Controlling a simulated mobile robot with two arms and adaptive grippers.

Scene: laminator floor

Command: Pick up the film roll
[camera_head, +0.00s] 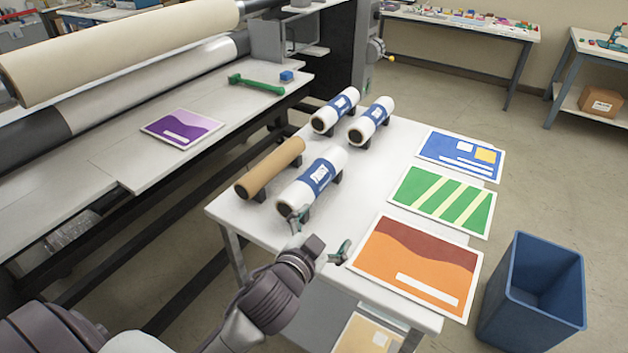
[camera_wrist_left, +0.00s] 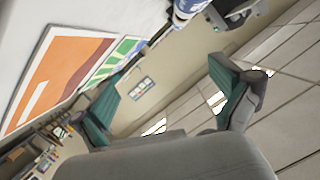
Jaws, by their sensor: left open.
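Three white film rolls with blue labels rest on dark cradles on the white table: the nearest film roll (camera_head: 328,166), a back-left film roll (camera_head: 327,120) and a back-right film roll (camera_head: 377,114). A bare brown roll (camera_head: 270,167) lies left of the nearest one. My left gripper (camera_head: 320,234) is open and empty, at the near side of the nearest film roll, with one fingertip close to its near end. I cannot tell whether they touch. In the left wrist view, part of a white and blue roll (camera_wrist_left: 186,10) shows at the top, beyond the open fingers (camera_wrist_left: 165,100). My right gripper is out of view.
The white table (camera_head: 345,205) also holds blue, green and orange printed sheets (camera_head: 415,265) on its right. A blue bin (camera_head: 530,295) stands on the floor at right. The laminator, with a large roll (camera_head: 120,50), stands at left. A green tool (camera_head: 256,84) lies on its bed.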

